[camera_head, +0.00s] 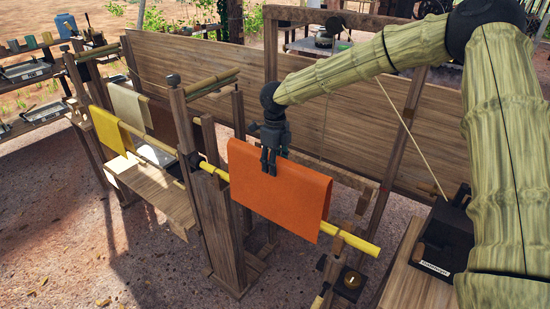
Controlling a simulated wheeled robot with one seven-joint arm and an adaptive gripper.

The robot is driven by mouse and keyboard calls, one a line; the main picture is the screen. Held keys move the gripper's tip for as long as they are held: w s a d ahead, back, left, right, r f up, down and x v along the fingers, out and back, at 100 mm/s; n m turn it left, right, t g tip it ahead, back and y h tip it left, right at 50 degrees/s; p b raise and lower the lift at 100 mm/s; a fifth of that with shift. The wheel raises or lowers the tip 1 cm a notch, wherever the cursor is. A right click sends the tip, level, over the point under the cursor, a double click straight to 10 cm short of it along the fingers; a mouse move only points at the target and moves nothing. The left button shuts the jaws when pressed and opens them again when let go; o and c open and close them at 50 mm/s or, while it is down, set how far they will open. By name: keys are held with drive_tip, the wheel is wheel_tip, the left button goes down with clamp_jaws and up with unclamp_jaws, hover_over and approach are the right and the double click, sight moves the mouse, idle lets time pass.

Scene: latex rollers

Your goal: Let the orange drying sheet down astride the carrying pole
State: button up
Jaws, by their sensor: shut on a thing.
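The orange drying sheet (280,195) hangs folded from my gripper (268,168), which is shut on it near the top fold, left of its middle. The yellow carrying pole (355,241) slopes down to the right and shows on both sides of the sheet. The pole's middle is hidden by the sheet's front face. The fold is above the line of the pole, and the lower edge hangs below it. I cannot see whether the back layer is behind the pole.
Wooden posts (222,225) stand left of the sheet, and a small wooden support (340,245) is under the pole's right end. A rack at left holds a yellow sheet (110,130) and a cream sheet (129,104). A plank wall (190,68) is behind.

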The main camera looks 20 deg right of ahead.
drive_tip(key=shift+f+b, duration=2.35)
drive_tip(key=shift+f, duration=6.6)
